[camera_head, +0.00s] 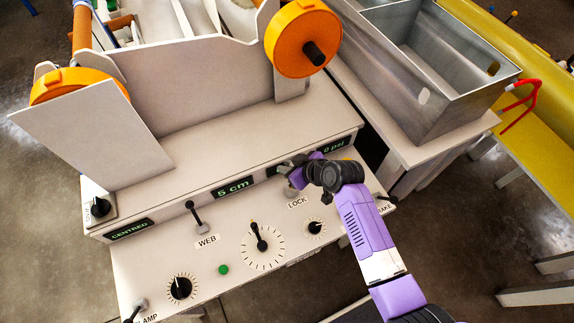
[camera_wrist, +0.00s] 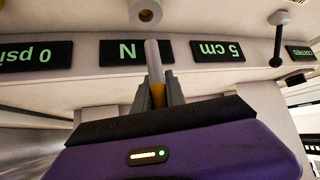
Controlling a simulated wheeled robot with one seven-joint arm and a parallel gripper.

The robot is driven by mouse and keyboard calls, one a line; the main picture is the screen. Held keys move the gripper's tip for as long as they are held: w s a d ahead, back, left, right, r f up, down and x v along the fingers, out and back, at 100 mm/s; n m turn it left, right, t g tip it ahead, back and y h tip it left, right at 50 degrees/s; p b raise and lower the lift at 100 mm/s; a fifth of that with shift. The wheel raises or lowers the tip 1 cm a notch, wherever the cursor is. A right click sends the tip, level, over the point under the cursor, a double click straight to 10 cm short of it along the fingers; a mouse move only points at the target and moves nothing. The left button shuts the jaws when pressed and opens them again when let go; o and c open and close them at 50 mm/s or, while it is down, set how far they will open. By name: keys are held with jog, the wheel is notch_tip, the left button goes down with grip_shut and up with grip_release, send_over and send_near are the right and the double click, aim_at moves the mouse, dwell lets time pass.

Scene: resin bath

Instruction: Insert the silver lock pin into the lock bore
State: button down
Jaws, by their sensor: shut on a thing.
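The silver lock pin (camera_wrist: 153,58) shows in the wrist view as a pale silver rod with a yellow section lower down. My gripper (camera_wrist: 157,95) is shut on the pin around the yellow section. The pin's free end points at the lock bore (camera_wrist: 147,14), a dark hole in a round grey boss at the top edge. A gap shows between pin and boss in this view; the depth between them is hard to tell. In the head view my gripper (camera_head: 296,168) is over the panel just above the LOCK label, and it hides most of the pin.
The sloping panel (camera_head: 215,262) carries knobs, dials and a WEB lever (camera_head: 195,214). Displays read CENTRED, 5 cm and 0 psi; one beside the pin is partly covered. A metal tank (camera_head: 455,105) stands at right, and orange rollers (camera_head: 296,40) stand behind.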

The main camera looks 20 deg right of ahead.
jog(key=shift+f+b, duration=1.25)
jog(key=shift+f, duration=0.55)
jog(key=shift+f+b, duration=2.25)
jog(key=shift+f, duration=0.35)
jog(key=c, duration=1.3)
grip_release()
jog(key=v, duration=0.7)
jog(key=shift+s+r, duration=0.25)
jog(key=shift+s, duration=0.05)
jog(key=shift+d, duration=0.1)
